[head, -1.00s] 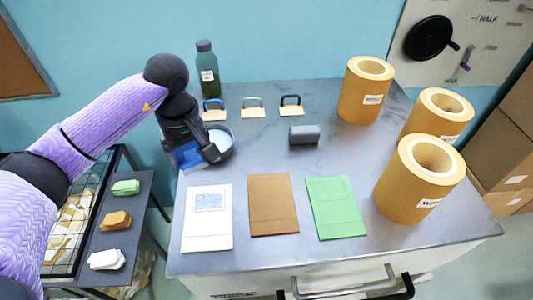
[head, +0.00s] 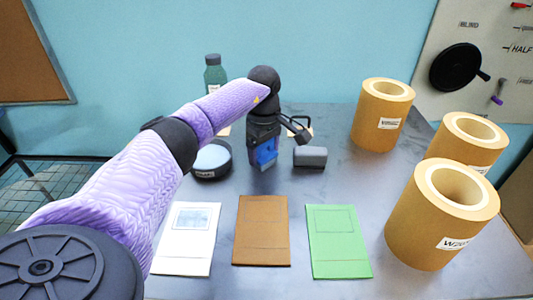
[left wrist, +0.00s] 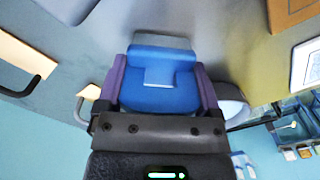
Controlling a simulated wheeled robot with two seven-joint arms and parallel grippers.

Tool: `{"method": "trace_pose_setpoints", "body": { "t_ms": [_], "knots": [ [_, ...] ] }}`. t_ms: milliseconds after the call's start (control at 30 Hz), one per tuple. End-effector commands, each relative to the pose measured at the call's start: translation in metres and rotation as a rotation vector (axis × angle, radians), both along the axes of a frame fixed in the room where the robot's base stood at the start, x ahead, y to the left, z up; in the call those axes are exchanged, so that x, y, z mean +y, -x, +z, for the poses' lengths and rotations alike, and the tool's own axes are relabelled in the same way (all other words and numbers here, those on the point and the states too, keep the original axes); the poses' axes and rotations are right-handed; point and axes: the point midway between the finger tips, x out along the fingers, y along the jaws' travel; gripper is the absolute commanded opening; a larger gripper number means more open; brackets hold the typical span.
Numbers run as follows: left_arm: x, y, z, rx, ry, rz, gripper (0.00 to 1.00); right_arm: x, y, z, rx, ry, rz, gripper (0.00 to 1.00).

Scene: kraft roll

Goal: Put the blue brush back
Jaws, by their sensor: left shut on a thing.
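My left gripper (head: 264,160) is over the middle of the grey table, between the round dish (head: 212,160) and the grey block (head: 310,157). It is shut on the blue brush (head: 266,153). In the left wrist view, the blue brush (left wrist: 160,92) sits between the two purple fingers, with a grey strip along its far edge. Whether its lower end touches the table I cannot tell. My right gripper is not in view.
Handled pieces with tan bases at the back are partly hidden by my arm; one (left wrist: 28,68) shows in the left wrist view. White (head: 185,242), brown (head: 262,232) and green (head: 338,245) sheets lie in front. Large tan rolls (head: 383,115) stand at right. A bottle (head: 215,75) stands behind.

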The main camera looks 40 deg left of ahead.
Motion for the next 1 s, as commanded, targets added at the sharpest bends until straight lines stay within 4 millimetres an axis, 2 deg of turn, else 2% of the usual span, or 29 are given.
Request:
{"method": "trace_pose_setpoints", "body": {
  "t_ms": [300,333,400,667,767,1000],
  "knots": [
    [0.0,0.0,-0.006,0.0,0.0,-0.001,0.37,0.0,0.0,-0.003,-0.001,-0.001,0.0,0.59],
    [0.0,0.0,-0.005,0.0,0.0,-0.001,0.88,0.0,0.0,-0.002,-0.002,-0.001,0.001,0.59],
    [0.0,0.0,-0.005,-0.001,0.0,-0.001,1.0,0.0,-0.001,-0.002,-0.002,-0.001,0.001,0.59],
    [0.0,0.0,0.001,-0.002,0.0,-0.001,1.0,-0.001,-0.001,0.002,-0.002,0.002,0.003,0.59],
    [0.001,-0.001,0.022,-0.006,-0.001,-0.001,1.0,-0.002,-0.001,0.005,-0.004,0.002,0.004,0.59],
    [0.0,-0.001,0.09,-0.007,0.0,-0.001,1.0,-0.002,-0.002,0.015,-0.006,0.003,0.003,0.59]
  ]
}}
